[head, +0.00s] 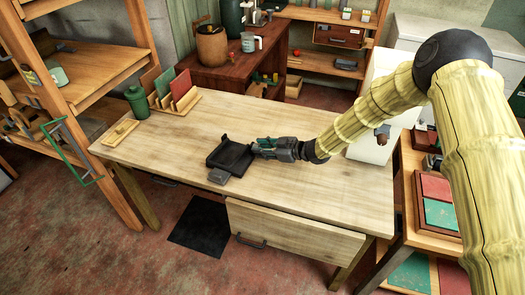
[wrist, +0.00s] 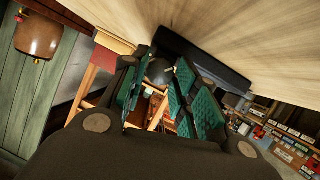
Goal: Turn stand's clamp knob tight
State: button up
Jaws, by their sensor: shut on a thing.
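The black stand (head: 231,156) sits on the wooden table, left of my gripper, and it also shows as a long dark bar against the tabletop in the wrist view (wrist: 215,62). My gripper (head: 262,146) reaches in from the right, low over the table, at the stand's right side. In the wrist view its green-padded fingers (wrist: 160,90) are closed around a dark rounded knob (wrist: 160,71). The pads hide part of the knob. I cannot tell from the frames how tight the clamp is.
The wooden table (head: 315,188) has free room in front and right of the stand. A green canister (head: 137,101), a rack with upright boards (head: 178,97) and a small wooden tray (head: 120,132) stand at its back left. A drawer front (head: 290,232) juts below the front edge.

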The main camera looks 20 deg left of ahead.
jog(key=m+g, duration=0.2)
jog(key=m, duration=0.1)
jog(key=shift+w, duration=0.25)
jog(key=shift+w+f+m+g+y+b, duration=0.15)
jog(key=shift+m+g+y+b, duration=0.25)
jog(key=shift+m+g+b, duration=0.8)
jog(key=shift+m+p, duration=0.35)
jog(key=shift+m, duration=0.15)
jog(key=o, duration=1)
notch_tip(320, 180, up, 10)
